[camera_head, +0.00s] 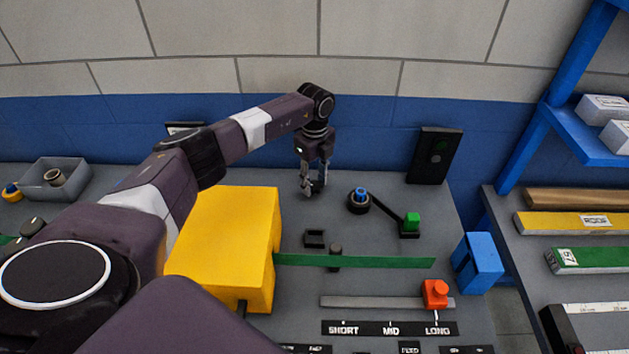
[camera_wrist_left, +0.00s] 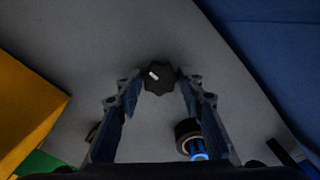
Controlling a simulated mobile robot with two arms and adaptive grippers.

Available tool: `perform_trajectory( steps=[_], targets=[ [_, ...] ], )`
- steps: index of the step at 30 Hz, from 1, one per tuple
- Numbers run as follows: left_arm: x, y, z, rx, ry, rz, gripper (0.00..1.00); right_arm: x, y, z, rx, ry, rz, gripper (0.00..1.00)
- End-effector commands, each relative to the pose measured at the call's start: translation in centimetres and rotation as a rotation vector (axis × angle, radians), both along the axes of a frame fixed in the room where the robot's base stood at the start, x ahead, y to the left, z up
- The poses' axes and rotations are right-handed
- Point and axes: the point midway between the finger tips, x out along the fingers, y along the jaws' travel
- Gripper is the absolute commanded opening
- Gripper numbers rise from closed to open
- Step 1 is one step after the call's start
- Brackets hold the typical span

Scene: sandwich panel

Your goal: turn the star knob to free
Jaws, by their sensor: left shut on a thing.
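The star knob (camera_wrist_left: 158,80) is dark with a lobed rim and a short white mark toward its upper left in the left wrist view. My left gripper (camera_head: 314,186) points down at the back of the grey panel (camera_head: 385,275). In the left wrist view its fingers (camera_wrist_left: 158,96) stand on either side of the knob, shut on it. In the head view the fingers largely hide the knob, and any labels around it cannot be read. My right gripper is in neither view.
A blue-topped black post (camera_head: 359,200) with an arm to a green block (camera_head: 412,222) stands just right of my gripper. A yellow housing (camera_head: 225,245) with a green strip (camera_head: 385,262) is in front. A red slider (camera_head: 437,293) sits at LONG. A blue block (camera_head: 478,262) is right.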

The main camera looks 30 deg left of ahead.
Motion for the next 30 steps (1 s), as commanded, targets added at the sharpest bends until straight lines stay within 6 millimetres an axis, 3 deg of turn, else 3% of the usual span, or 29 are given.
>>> perform_trajectory(
  steps=[7, 8, 12, 23, 30],
  targets=[
    [0.1, 0.0, 0.1, -0.001, -0.004, 0.003, 0.11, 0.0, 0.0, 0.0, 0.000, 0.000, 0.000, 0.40],
    [0.1, 0.0, 0.1, -0.001, -0.004, 0.003, 0.39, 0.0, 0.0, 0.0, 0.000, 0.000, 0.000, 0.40],
    [0.1, 0.0, 0.1, -0.001, -0.003, 0.002, 0.53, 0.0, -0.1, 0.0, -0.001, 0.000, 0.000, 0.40],
    [0.1, 0.0, 0.7, 0.000, -0.002, 0.000, 0.53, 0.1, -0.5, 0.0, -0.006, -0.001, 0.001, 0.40],
    [0.2, 0.1, 5.0, 0.000, -0.005, 0.000, 0.53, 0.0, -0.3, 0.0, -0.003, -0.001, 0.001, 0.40]
  ],
)
